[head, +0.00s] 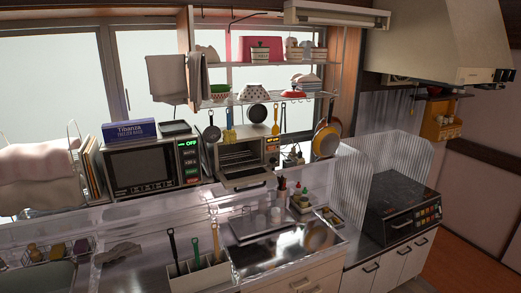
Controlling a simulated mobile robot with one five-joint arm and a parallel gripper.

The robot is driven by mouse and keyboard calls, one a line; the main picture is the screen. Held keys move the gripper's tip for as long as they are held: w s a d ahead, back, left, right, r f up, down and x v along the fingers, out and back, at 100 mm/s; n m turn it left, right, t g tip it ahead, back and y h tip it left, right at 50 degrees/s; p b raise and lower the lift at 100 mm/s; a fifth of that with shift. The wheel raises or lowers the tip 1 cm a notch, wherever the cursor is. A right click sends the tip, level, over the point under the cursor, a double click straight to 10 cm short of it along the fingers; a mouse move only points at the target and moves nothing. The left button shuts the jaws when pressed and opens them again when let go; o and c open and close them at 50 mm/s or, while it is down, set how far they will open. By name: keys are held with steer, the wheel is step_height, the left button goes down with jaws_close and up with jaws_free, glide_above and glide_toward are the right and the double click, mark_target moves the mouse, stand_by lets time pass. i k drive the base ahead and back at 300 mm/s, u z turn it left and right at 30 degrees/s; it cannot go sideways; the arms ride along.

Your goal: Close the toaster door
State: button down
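The toaster (262,150) is a small light-coloured oven on the ledge below the hanging rack, right of the microwave. Its door (250,181) is hinged down and open, sticking out forward over the counter, with a dark handle or window along it. The inside of the oven (238,158) shows above the door. My gripper is not in view.
A dark microwave (150,163) stands left of the toaster. Ladles and pans (326,141) hang around it. A utensil holder (198,276), a tray (248,228) and bottles (281,190) stand below and in front. A stove (402,212) is at right.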

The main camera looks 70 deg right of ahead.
mark_target(233, 180)
steer(key=z, duration=2.35)
steer(key=k, duration=0.65)
steer(key=u, duration=0.35)
steer(key=i, duration=0.55)
steer(key=u, duration=0.75)
steer(key=i, duration=1)
steer(key=z, duration=0.2)
